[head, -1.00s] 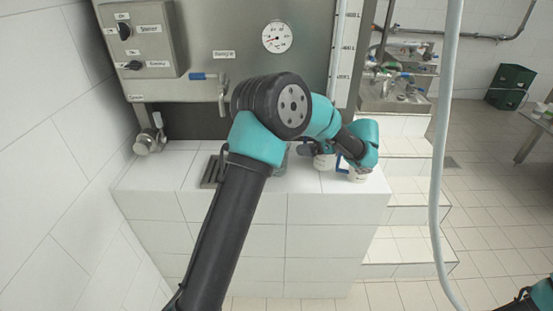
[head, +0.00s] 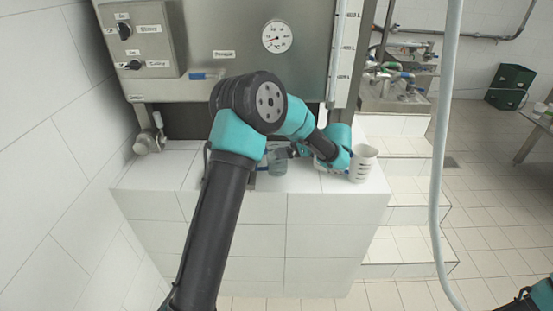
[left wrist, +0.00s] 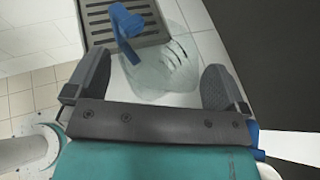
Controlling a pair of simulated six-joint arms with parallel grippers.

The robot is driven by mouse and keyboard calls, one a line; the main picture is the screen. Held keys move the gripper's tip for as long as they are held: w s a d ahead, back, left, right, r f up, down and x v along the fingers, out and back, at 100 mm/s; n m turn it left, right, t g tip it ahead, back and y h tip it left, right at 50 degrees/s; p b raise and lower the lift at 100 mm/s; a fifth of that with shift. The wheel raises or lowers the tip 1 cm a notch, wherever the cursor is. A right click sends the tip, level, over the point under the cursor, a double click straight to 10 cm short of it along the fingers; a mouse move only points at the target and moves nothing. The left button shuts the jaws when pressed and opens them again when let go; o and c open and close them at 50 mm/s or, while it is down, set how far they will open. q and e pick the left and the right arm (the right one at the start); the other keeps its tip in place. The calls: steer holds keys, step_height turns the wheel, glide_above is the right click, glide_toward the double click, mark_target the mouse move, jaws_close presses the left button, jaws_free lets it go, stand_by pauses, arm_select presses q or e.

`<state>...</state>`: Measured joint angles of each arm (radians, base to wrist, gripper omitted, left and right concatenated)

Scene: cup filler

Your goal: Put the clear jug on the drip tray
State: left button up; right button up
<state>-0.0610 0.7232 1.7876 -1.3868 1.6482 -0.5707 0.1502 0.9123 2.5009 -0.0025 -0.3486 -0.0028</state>
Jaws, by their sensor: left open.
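In the left wrist view the clear jug (left wrist: 165,68) shows between the two spread fingers of the left gripper (left wrist: 157,85), which is open. The slatted dark drip tray (left wrist: 115,20) lies beyond the jug, and the jug overlaps its edge in that view. I cannot tell whether the jug's base is on the tray. In the head view my left arm mostly hides the tray. My right gripper is not seen.
A white measuring jug (head: 362,163) stands right of my left gripper, with another pale vessel (head: 325,166) partly hidden beside it. A grey hose (head: 443,150) runs down at the right.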

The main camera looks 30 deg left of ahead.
mark_target(280, 145)
arm_select(q)
steer(key=x, duration=0.3)
steer(key=shift+s+a+f, duration=0.1)
steer(key=shift+a, duration=0.05)
stand_by(0.3)
steer(key=c, duration=1)
